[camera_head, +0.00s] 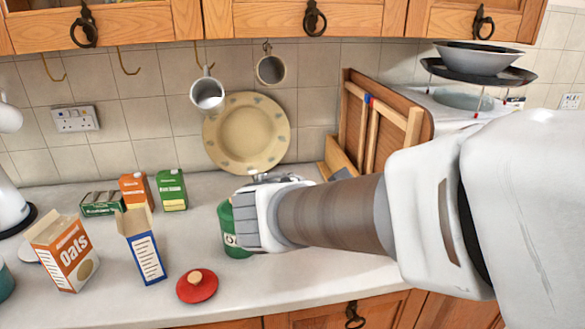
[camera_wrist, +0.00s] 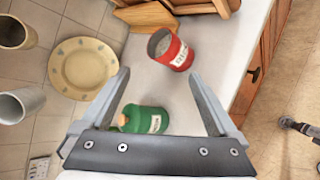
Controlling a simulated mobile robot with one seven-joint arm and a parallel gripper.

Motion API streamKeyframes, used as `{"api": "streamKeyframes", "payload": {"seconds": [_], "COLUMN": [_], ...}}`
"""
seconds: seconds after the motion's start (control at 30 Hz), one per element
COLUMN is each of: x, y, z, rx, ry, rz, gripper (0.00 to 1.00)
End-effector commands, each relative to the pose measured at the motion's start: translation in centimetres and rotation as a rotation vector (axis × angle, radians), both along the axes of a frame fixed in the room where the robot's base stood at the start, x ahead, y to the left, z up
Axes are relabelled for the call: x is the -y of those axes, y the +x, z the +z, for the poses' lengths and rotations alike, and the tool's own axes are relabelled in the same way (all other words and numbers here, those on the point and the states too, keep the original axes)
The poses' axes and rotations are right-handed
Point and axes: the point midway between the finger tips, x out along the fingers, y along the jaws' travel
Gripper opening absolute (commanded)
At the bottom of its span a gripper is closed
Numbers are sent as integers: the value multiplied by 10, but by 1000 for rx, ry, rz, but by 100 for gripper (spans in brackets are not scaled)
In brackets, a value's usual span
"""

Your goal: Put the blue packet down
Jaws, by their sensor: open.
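The blue packet (camera_head: 146,258), a box with a white label and open top flaps, stands upright on the counter (camera_head: 120,308) left of the red lid in the head view. Nothing holds it, and it is not in the wrist view. My gripper (camera_head: 262,205) is well to its right, over the counter by the green canister (camera_head: 230,240); its fingers are mostly hidden there. In the wrist view my gripper (camera_wrist: 158,76) is open with nothing gripped. The green canister (camera_wrist: 145,120) shows between the fingers, and a red open can (camera_wrist: 172,50) lies beyond.
An oats box (camera_head: 65,255) stands left of the packet. Small cartons, orange (camera_head: 135,190) and green (camera_head: 172,190), stand behind. A red lid (camera_head: 197,286) lies near the front edge. A plate (camera_head: 247,133) leans on the wall; mugs (camera_head: 207,94) hang above.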

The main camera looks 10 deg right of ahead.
Motion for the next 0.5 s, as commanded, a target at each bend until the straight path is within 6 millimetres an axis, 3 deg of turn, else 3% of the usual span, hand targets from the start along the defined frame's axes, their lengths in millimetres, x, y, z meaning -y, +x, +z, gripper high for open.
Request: {"api": "streamKeyframes", "payload": {"seconds": [0.03, 0.1, 0.2, 0.33, 0.5], "x": [23, 48, 73, 88, 82], "y": [-13, -35, -67, -107, -149], "z": [2, 0, -5, -13, -18], "rx": [5, 6, 11, 22, 34], "ry": [95, 235, 441, 722, 1084], "rz": [-115, -275, -492, -757, -1043], "gripper": [95, 95, 95, 95, 95]}}
